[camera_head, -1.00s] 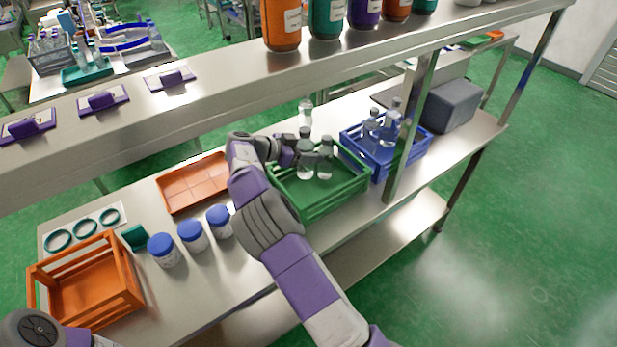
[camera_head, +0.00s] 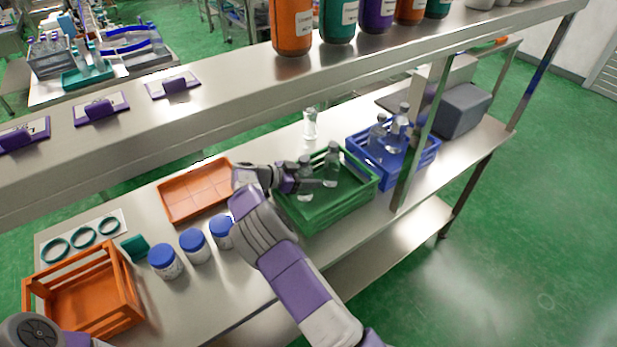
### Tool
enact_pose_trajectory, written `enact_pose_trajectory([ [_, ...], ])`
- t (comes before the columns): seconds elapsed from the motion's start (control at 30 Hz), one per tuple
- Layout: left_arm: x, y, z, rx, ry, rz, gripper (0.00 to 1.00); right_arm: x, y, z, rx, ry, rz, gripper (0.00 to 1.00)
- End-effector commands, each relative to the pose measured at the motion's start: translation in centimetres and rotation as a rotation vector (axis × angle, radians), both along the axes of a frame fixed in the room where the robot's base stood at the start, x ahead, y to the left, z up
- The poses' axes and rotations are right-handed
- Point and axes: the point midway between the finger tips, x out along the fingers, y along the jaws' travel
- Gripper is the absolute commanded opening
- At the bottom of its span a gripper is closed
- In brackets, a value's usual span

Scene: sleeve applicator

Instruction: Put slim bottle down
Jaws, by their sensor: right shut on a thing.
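My right gripper (camera_head: 303,185) reaches over the left part of the green crate (camera_head: 335,213) and is shut on a slim clear bottle with a dark cap (camera_head: 305,168). The bottle is upright at the crate's left side; whether its base touches the crate floor is hidden. A second clear bottle (camera_head: 331,168) stands upright in the green crate, right of the held one. Another clear bottle (camera_head: 310,125) stands on the table behind the crate. Part of my left arm shows at the lower left corner, its gripper out of the picture.
A blue crate (camera_head: 418,163) with clear bottles stands right of the green crate, near a shelf post (camera_head: 412,165). An orange tray (camera_head: 185,200), several blue-lidded jars (camera_head: 194,246) and an orange crate (camera_head: 95,325) lie left. A metal shelf (camera_head: 220,105) runs above.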

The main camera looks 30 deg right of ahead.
Motion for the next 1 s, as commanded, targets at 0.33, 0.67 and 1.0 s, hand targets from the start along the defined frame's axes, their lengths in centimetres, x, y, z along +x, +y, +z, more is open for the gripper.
enact_pose_trajectory([
  [0.33,0.0,0.0,-0.4,0.0,0.0,0.0,0.97,0.0,0.0,-0.2,0.001,0.0,0.001,0.62],
  [0.67,0.0,0.0,-0.3,0.0,0.0,0.0,0.97,0.0,0.0,-0.1,0.001,0.0,0.001,0.84],
  [1.0,0.0,0.0,0.2,0.0,0.0,0.0,0.97,0.3,2.1,1.0,0.001,-0.001,0.005,0.84],
])
